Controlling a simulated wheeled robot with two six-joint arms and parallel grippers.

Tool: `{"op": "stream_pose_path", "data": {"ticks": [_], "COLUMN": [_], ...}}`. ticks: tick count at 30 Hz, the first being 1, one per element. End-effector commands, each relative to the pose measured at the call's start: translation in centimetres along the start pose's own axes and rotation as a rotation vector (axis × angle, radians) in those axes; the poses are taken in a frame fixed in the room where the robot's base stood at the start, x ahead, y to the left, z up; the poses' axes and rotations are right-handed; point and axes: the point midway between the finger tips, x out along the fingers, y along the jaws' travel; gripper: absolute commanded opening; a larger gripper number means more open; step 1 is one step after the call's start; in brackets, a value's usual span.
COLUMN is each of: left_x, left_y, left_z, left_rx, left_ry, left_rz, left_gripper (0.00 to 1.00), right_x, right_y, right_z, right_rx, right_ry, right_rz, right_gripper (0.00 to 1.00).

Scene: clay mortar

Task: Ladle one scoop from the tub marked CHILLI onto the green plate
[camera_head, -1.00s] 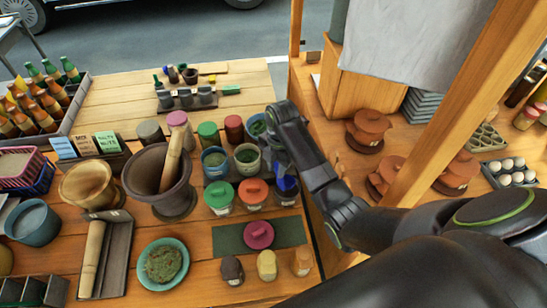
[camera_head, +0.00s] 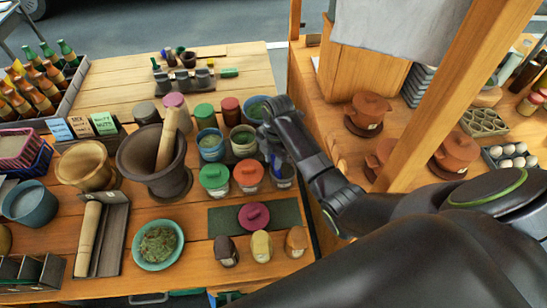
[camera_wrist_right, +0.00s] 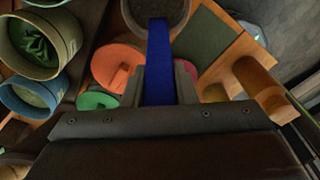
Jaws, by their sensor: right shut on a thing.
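The green plate (camera_head: 158,267) lies at the front left of the bench with a rough green mound on it. My right gripper (camera_head: 278,152) is over the right end of the rows of tubs. In the right wrist view, my right gripper (camera_wrist_right: 160,84) is shut on a blue handle (camera_wrist_right: 159,55). The handle reaches up to a round grey-rimmed vessel with dark contents (camera_wrist_right: 157,12); whether this is the ladle's bowl or a tub is unclear. A labelled tub (camera_head: 284,183) with blue at it stands below the gripper. I cannot read CHILLI on any tub. My left gripper is not in view.
Green-lidded (camera_head: 214,177) and orange-lidded (camera_head: 248,173) tubs stand left of the gripper, with open tubs (camera_head: 210,145) behind. A tall mortar (camera_head: 155,165) with a pestle stands behind the plate. A magenta lid (camera_head: 253,216) lies on a dark mat (camera_head: 287,213). A wooden post (camera_head: 435,115) rises at the right.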

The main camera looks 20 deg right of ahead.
Motion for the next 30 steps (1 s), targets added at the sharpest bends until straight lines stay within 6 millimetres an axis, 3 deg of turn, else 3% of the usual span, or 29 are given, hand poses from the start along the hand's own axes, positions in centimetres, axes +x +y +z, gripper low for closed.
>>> {"op": "stream_pose_path", "data": {"ticks": [13,20,30], "left_x": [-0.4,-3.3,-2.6], "left_y": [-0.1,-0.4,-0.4], "left_z": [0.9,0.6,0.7], "left_rx": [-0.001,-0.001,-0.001], "left_ry": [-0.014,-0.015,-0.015], "left_rz": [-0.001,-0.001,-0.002], "left_gripper": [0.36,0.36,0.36], "right_x": [-0.4,-3.1,-6.6], "right_y": [0.0,0.0,0.1], "right_z": [0.0,-0.2,-0.5], "right_rx": [0.000,0.000,-0.001], "right_ry": [0.000,0.000,-0.001], "right_rz": [0.001,0.001,0.004], "right_gripper": [0.00,0.00,0.00]}}
